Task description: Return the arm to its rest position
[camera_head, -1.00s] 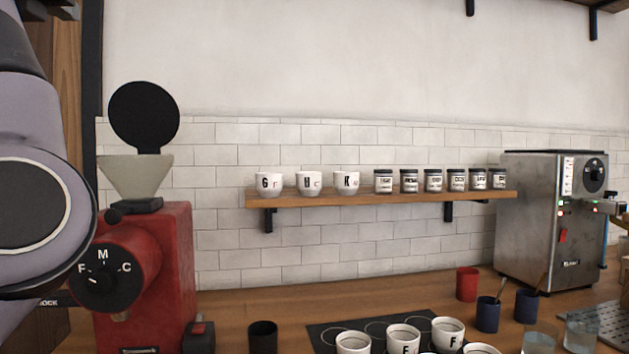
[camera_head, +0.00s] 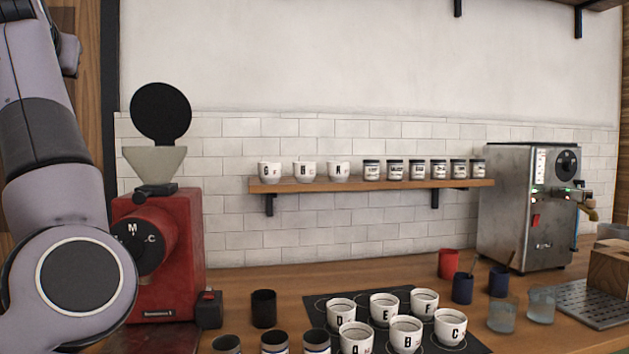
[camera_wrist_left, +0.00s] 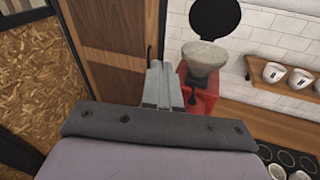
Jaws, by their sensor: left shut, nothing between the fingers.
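My left arm (camera_head: 55,190) rises along the left side of the head view, with a large round joint low at the left. Its gripper is out of that view. In the left wrist view my left gripper (camera_wrist_left: 160,68) is shut and empty, in front of the wooden panel and left of the red grinder (camera_wrist_left: 200,90). It appears apart from the grinder, though the exact gap is hard to judge. The grinder (camera_head: 170,255) stands just right of my arm in the head view. My right gripper is in neither view.
Lettered cups (camera_head: 405,332) stand on a dark mat (camera_head: 318,306) on the counter. A wall shelf (camera_head: 370,186) holds cups and jars. A steel espresso machine (camera_head: 510,210) stands at the right. A black cup (camera_head: 263,308) is right of the grinder.

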